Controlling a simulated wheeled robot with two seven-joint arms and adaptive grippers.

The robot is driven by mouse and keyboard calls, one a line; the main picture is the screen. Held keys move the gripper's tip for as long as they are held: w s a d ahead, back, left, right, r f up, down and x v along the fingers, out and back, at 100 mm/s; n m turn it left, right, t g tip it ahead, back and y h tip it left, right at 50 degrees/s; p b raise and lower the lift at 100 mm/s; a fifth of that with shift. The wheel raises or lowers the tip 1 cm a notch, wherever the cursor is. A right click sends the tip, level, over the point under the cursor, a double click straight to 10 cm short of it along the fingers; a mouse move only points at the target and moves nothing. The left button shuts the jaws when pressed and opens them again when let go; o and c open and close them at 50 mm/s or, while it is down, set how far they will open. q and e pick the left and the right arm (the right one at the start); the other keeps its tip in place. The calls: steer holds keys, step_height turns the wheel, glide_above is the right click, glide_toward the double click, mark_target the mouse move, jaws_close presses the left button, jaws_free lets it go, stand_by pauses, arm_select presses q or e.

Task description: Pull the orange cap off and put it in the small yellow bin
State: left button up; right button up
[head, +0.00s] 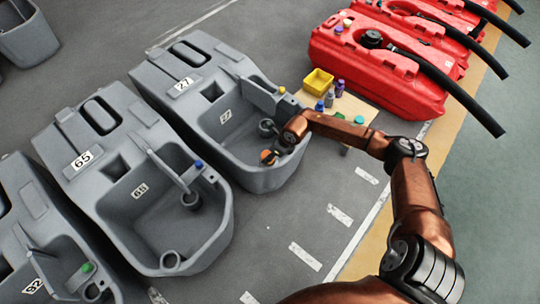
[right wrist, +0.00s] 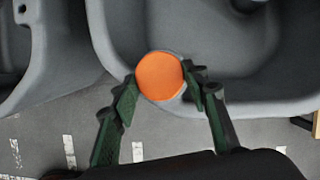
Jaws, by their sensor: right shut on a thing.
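The orange cap (right wrist: 160,76) is a round disc at the front edge of the grey tank marked 27 (head: 205,62). In the head view the cap (head: 268,157) is partly hidden by my right gripper (head: 279,150). In the right wrist view my right gripper (right wrist: 160,84) has its two green-padded fingers on either side of the cap, shut on it. I cannot tell whether the cap still sits on its port. The small yellow bin (head: 318,82) stands on a light board to the right of tank 27. My left gripper is not in view.
Several bottles, such as a purple one (head: 340,88), stand beside the bin on the board (head: 305,97). Red tanks (head: 380,70) with black hoses lie behind it. More grey tanks, including 65 (head: 110,140), stand to the left. The floor in front is clear.

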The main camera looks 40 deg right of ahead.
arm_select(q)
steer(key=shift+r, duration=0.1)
arm_select(e)
steer(key=shift+r, duration=0.1)
steer(key=shift+r+p, duration=1.75)
steer(key=shift+r, duration=1.25)
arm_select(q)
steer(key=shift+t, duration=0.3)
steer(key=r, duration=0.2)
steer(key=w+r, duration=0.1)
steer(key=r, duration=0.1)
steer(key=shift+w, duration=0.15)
arm_select(e)
steer(key=shift+f, duration=0.1)
